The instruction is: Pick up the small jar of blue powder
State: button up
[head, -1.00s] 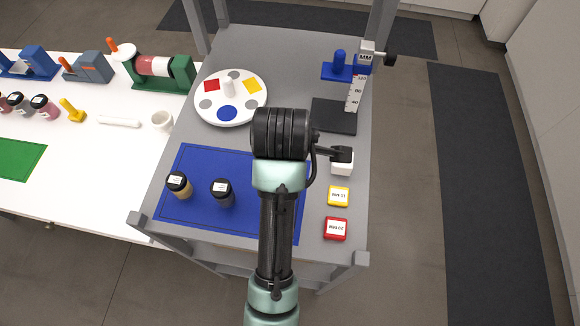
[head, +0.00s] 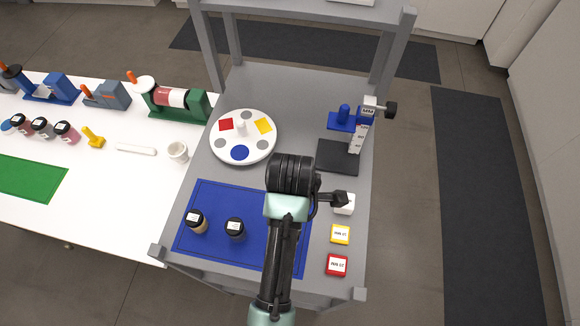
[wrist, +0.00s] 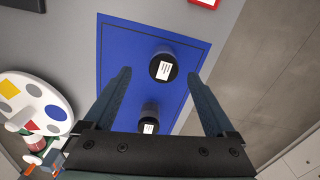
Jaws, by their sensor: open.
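A dark-bodied jar (head: 235,229) with a black lid and white label stands upright on the blue mat; its powder looks dark, and I cannot clearly tell whether it is blue. A jar of tan powder (head: 196,222) stands left of it. The wrist view shows the dark jar (wrist: 163,68) nearer the fingertips and the tan one (wrist: 148,120) closer to the gripper base. My gripper (wrist: 160,73) is open and empty, pointing down at the mat, with both jars appearing between its fingers. The head view hides the fingers behind my arm.
Yellow (head: 340,234) and red (head: 337,265) boxes stand right of the blue mat (head: 210,195). A round white palette (head: 216,152) and a black-based stand (head: 337,157) are behind. Several more jars (head: 66,132) stand on the white table, one bluish (head: 6,127) at the left edge.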

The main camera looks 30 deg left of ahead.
jog(key=shift+s+f+p, duration=0.2)
jog(key=shift+f+p, duration=0.3)
jog(key=shift+f, duration=1.4)
jog(key=shift+s+f+p, duration=0.15)
jog(key=shift+f+p, duration=0.35)
jog(key=shift+f, duration=1.35)
jog(key=shift+r, duration=0.1)
grip_shut()
